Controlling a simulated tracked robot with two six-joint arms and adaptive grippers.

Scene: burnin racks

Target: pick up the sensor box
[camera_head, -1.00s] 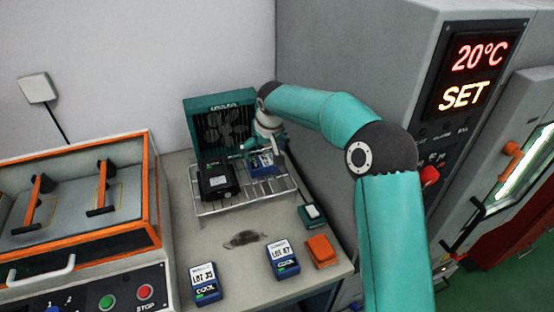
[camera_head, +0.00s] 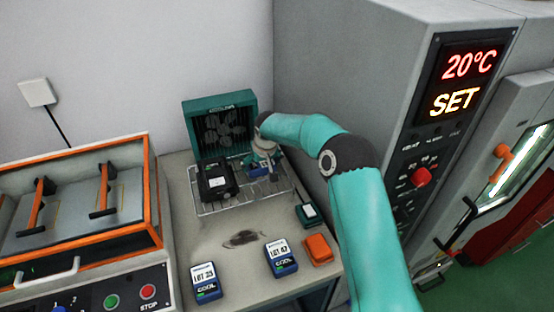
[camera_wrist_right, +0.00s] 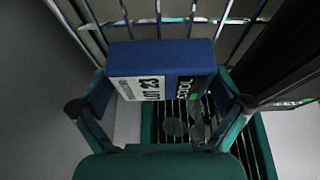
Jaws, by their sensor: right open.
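A blue sensor box with a white label reading LOT 23 (camera_wrist_right: 165,68) lies on the wire rack; in the head view only part of the blue box (camera_head: 257,171) shows under my right gripper (camera_head: 264,160). In the right wrist view my right gripper (camera_wrist_right: 160,105) is open, one finger towards each side of the box. I cannot tell whether the fingers touch it. My left gripper is not in view.
The wire rack (camera_head: 235,203) also holds a black box (camera_head: 216,182), close left of my gripper. A teal fan unit (camera_head: 220,125) stands behind. Two blue LOT boxes (camera_head: 205,283) (camera_head: 281,258), an orange box (camera_head: 318,249) and a teal box (camera_head: 309,215) lie in front.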

